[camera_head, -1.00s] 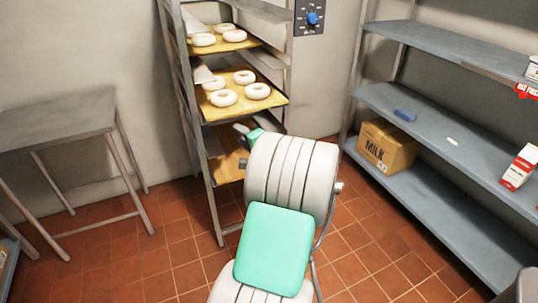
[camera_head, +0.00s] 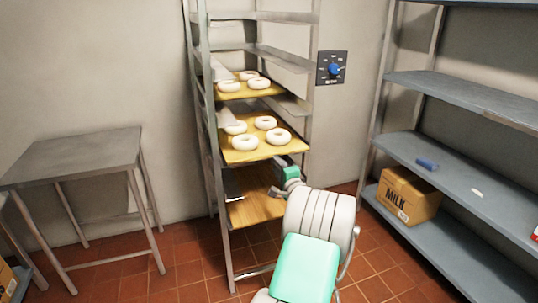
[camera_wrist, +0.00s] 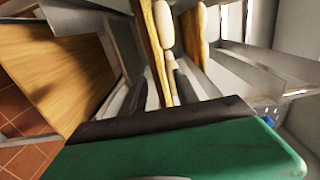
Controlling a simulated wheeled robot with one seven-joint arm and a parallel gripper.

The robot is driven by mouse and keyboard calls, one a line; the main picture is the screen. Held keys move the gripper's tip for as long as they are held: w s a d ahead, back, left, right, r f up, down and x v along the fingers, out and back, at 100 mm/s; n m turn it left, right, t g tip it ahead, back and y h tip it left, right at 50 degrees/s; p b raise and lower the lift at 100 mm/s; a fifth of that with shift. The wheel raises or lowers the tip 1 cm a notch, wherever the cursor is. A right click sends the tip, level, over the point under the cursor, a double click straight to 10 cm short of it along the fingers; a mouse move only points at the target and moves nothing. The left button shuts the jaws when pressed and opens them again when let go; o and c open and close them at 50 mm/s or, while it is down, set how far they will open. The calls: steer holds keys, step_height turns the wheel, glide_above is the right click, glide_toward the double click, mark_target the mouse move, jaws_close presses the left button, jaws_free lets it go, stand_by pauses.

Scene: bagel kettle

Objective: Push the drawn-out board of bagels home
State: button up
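A wooden board with several white bagels (camera_head: 245,143) sits at the middle level of the metal rack (camera_head: 222,215). Its front edge (camera_head: 268,154) sticks out past the rack's front left post. My gripper (camera_head: 276,177) is just below and in front of this board's right part, above the lower board. In the wrist view, turned on its side, my green gripper body fills the bottom, with dark finger parts (camera_wrist: 182,84) close to a board edge (camera_wrist: 155,55) and a pale bagel (camera_wrist: 163,25). I cannot tell whether they touch, nor the finger gap.
Another board of bagels (camera_head: 250,92) sits above. A lower wooden board (camera_head: 255,208) shows no bagels. A steel table (camera_head: 75,155) stands left; shelves with a milk carton box (camera_head: 408,195) stand right. A dial panel (camera_head: 332,68) is on the wall. Tiled floor is open between table and rack.

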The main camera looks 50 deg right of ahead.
mark_target(271, 156)
steer(key=x, duration=0.9)
steer(key=shift+w+b, duration=0.1)
steer(key=shift+b, duration=0.25)
jaws_close()
steer(key=shift+d, duration=0.1)
